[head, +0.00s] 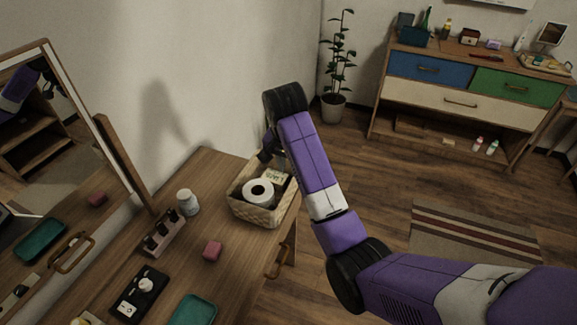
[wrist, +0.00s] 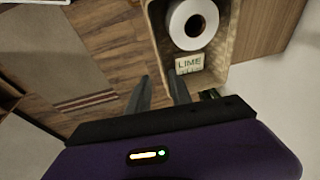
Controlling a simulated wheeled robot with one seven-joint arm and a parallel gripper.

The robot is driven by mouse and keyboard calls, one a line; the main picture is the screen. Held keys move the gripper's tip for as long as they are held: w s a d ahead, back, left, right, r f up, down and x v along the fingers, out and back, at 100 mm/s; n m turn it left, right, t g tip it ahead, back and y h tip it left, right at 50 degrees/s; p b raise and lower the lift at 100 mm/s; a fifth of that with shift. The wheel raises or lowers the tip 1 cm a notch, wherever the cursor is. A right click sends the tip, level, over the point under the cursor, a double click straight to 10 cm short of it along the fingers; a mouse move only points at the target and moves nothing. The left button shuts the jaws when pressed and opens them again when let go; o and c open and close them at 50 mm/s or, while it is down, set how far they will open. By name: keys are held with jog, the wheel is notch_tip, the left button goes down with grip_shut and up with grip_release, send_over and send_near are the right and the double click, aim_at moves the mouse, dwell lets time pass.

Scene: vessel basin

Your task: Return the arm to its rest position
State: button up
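My arm reaches from the lower right in the head view, its purple links running up to the wicker basket on the wooden dresser. My gripper (wrist: 160,90) shows in the wrist view as two dark fingers with a gap between them and nothing held. Its fingers are mostly hidden behind my wrist in the head view. The fingertips are near the edge of the basket (head: 262,214), which also shows in the wrist view (wrist: 226,55). I cannot tell whether they touch it. Inside are a white paper roll (head: 258,191) and a box marked LIME (wrist: 189,65).
The dresser top (head: 232,262) holds a white jar (head: 187,203), a pink block (head: 212,250), a black tray (head: 138,295) and a teal tray (head: 194,311). A mirror (head: 105,150) stands at left. A plant (head: 335,108) and a drawer cabinet (head: 430,97) stand beyond open floor.

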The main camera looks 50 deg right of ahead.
dwell(0.3)
jog(key=w+d+r+n+t+h, duration=0.2)
jog(key=w+r+n+t, duration=0.25)
jog(key=w+t, duration=0.3)
jog(key=s+a+n+t, duration=0.6)
jog(key=s+a+t, duration=0.2)
jog(key=s+a, duration=0.9)
jog(key=s+a+n+g+y, duration=0.1)
jog(key=s+a, duration=0.3)
jog(key=s, duration=0.9)
jog(key=s+a+n+g+y, duration=0.1)
jog(key=s+a, duration=0.4)
jog(key=s, duration=0.8)
jog(key=shift+s+f+n+y, duration=0.15)
jog(key=shift+n+y, duration=0.7)
jog(key=shift+y, duration=0.35)
jog(key=shift+g, duration=0.25)
